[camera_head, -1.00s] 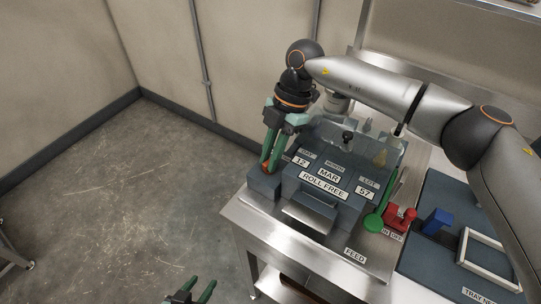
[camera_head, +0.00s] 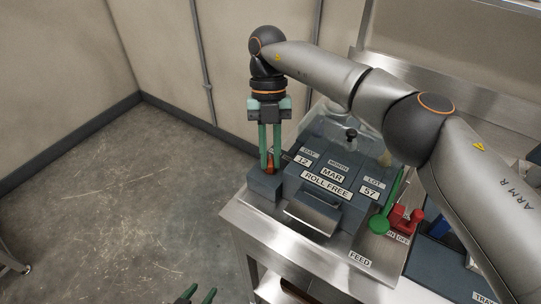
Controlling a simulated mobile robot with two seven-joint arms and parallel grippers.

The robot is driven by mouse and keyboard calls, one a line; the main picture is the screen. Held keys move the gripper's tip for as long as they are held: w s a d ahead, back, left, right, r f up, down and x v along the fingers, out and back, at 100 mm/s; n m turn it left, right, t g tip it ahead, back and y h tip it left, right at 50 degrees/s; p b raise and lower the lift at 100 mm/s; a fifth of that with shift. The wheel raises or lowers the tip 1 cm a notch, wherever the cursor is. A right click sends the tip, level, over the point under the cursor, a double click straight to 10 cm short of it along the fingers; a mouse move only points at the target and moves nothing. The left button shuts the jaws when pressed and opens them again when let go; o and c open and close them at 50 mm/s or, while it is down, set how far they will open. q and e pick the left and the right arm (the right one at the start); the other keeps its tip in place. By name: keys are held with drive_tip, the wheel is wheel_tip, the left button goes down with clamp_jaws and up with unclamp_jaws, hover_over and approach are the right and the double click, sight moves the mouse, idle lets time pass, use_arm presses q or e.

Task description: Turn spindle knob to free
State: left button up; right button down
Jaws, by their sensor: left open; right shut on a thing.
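My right gripper (camera_head: 270,163) points straight down at the left side of the labelling machine (camera_head: 324,205). Its green fingers are shut on the orange spindle knob (camera_head: 270,168), which sits above a small dark block and is mostly hidden between the fingertips. The machine's front labels read 12, MAR, 57 and "ROLL FREE" (camera_head: 327,185). My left gripper (camera_head: 197,293) shows only as green fingertips at the bottom edge, apart and empty, over the floor.
A green lever (camera_head: 379,224) and a red switch (camera_head: 406,220) stand right of the machine on the steel table (camera_head: 262,232). A black knob (camera_head: 351,133) tops the clear cover behind. My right arm hides part of the tray area at right.

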use_arm(q)
drive_tip(key=shift+f, duration=0.2)
use_arm(e)
drive_tip(key=shift+n+h, duration=0.3)
drive_tip(key=shift+n, duration=0.5)
drive_tip(key=c, duration=0.8)
unclamp_jaws()
drive_tip(key=shift+c, duration=0.2)
